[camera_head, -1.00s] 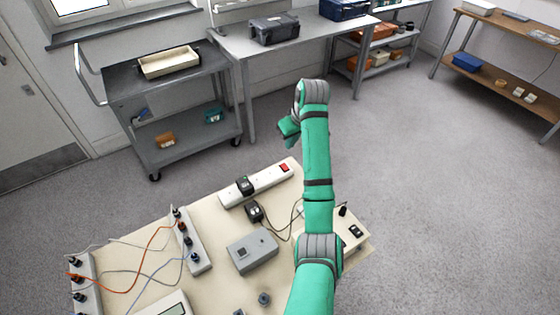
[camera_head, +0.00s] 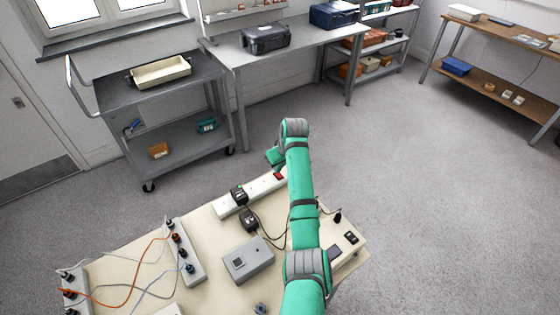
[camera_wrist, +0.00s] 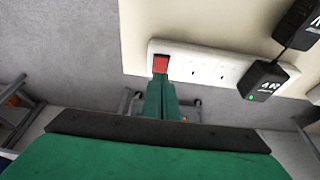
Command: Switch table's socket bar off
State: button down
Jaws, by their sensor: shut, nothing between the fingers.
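The white socket bar (camera_head: 262,187) lies along the far edge of the beige table, with a red switch (camera_head: 280,176) at its right end. In the wrist view the bar (camera_wrist: 210,67) crosses the upper middle, with the red switch (camera_wrist: 161,63) at its left end. My gripper (camera_wrist: 160,82) is shut and empty. Its green fingertips appear right at the switch's lower edge; I cannot tell whether they touch it. In the head view my gripper (camera_head: 274,157) is partly hidden behind the arm. A black adapter (camera_wrist: 264,80) with a green light sits at the bar.
A grey box (camera_head: 248,260), a second black adapter (camera_head: 249,220) and cables lie on the table (camera_head: 215,280). Another socket bar with plugs (camera_head: 187,252) stands left. A grey cart (camera_head: 180,135) and workbench stand behind. The floor right of the table is clear.

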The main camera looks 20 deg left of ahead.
jog(key=shift+f, duration=0.7)
jog(key=shift+a+f, duration=0.1)
jog(key=shift+a, duration=0.05)
